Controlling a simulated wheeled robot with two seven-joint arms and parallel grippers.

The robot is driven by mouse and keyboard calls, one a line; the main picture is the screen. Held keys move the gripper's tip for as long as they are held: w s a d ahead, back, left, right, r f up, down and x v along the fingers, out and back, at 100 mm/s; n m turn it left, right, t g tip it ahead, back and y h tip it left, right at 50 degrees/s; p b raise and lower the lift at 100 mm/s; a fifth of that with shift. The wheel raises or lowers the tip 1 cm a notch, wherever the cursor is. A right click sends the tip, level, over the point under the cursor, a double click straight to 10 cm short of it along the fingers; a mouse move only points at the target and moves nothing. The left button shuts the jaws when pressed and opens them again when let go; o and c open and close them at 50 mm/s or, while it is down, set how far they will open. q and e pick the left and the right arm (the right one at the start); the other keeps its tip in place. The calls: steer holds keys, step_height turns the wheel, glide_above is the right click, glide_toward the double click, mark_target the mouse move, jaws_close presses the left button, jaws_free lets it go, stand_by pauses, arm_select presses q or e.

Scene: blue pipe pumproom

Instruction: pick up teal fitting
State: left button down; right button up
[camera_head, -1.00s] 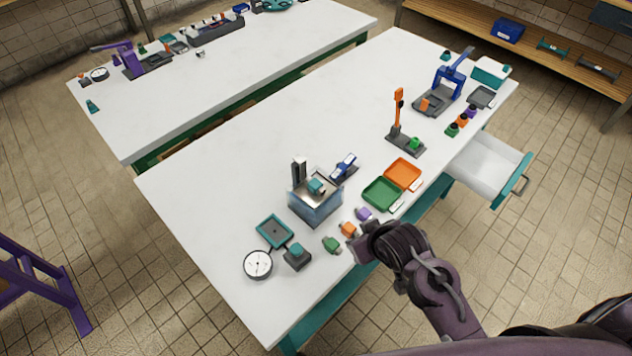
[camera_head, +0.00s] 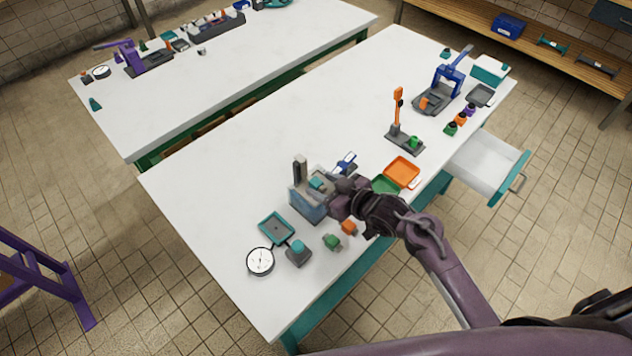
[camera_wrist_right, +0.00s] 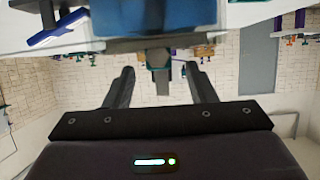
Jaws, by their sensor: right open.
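A small teal block (camera_head: 316,183) shows at the top of the grey-blue tank (camera_head: 307,206); I take it for the teal fitting. Another teal-topped piece sits on a dark base (camera_head: 298,250) near the table's front. My right gripper (camera_head: 338,192) is at the right side of the tank, close to the teal block, and covers part of the tank. In the right wrist view my right gripper (camera_wrist_right: 160,82) is open, with fingers apart. A small teal and dark piece (camera_wrist_right: 158,72) shows between them, and the blue tank (camera_wrist_right: 160,15) fills the top. My left gripper is out of view.
Green (camera_head: 332,242) and orange (camera_head: 349,227) fittings lie near the front edge. A teal tray (camera_head: 262,232) and a dial gauge (camera_head: 260,261) are left of them. Green and orange (camera_head: 402,171) trays lie right of the tank.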

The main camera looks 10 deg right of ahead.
mark_target(317, 182)
steer(key=shift+p+x, duration=0.35)
steer(key=shift+x, duration=1.55)
steer(key=shift+d+f, duration=0.1)
steer(key=shift+f, duration=0.05)
steer(key=shift+c, duration=0.3)
steer(key=c, duration=0.9)
jaws_close()
